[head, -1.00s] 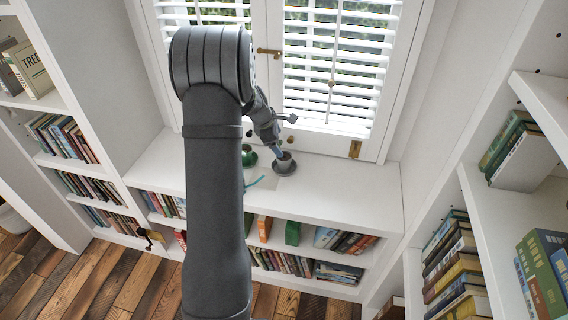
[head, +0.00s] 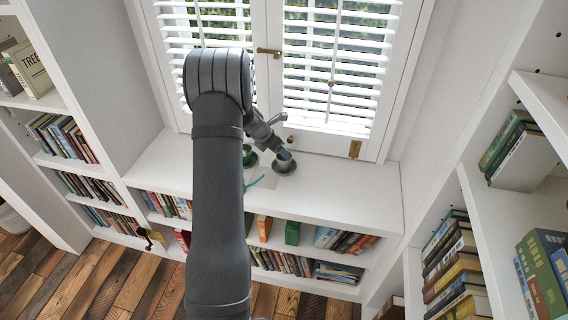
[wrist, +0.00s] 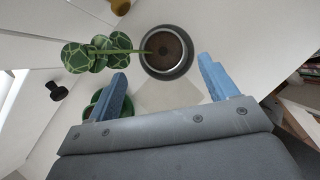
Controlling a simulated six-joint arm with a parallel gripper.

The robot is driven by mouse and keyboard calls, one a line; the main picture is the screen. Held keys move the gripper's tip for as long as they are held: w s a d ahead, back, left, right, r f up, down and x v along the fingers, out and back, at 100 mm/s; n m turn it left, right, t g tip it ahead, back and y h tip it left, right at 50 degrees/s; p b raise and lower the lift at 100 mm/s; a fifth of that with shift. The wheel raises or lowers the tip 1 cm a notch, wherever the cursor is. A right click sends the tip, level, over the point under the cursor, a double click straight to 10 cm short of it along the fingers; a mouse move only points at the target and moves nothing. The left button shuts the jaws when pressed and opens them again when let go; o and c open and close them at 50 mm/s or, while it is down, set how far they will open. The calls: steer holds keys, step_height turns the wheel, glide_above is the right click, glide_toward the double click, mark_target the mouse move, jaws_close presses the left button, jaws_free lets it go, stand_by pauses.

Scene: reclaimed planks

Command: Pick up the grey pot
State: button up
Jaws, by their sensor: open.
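The grey pot (wrist: 148,42), round with dark brown soil inside, sits in a dark saucer (wrist: 184,69) on the white ledge below the window. In the head view the pot is mostly hidden behind my gripper (head: 284,154), and the saucer (head: 284,169) shows around it. In the wrist view my gripper (wrist: 165,82) is open and empty. Its blue fingers are spread wide, with the pot beyond them, centred between them. A stem with patterned green leaves (wrist: 82,56) reaches left from the pot.
A green pot (head: 249,158) stands just left of the grey pot, partly hidden by a finger in the wrist view (wrist: 97,108). The ledge (head: 350,185) is clear to the right. The shuttered window (head: 335,85) stands close behind.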

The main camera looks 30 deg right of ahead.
steer(key=shift+s+x, duration=0.1)
steer(key=shift+x, duration=1.8)
steer(key=shift+s+x, duration=0.15)
steer(key=shift+x, duration=1.75)
steer(key=c, duration=1.3)
steer(key=shift+r, duration=0.45)
steer(key=shift+c, duration=0.2)
steer(key=r, duration=0.3)
steer(key=shift+s+d+r, duration=0.15)
steer(key=shift+s+r, duration=0.2)
steer(key=shift+r, duration=0.05)
steer(key=s+d+r, duration=0.3)
steer(key=s+r, duration=0.6)
steer(key=s, duration=0.1)
steer(key=shift+d+r, duration=0.15)
steer(key=shift+d, duration=0.2)
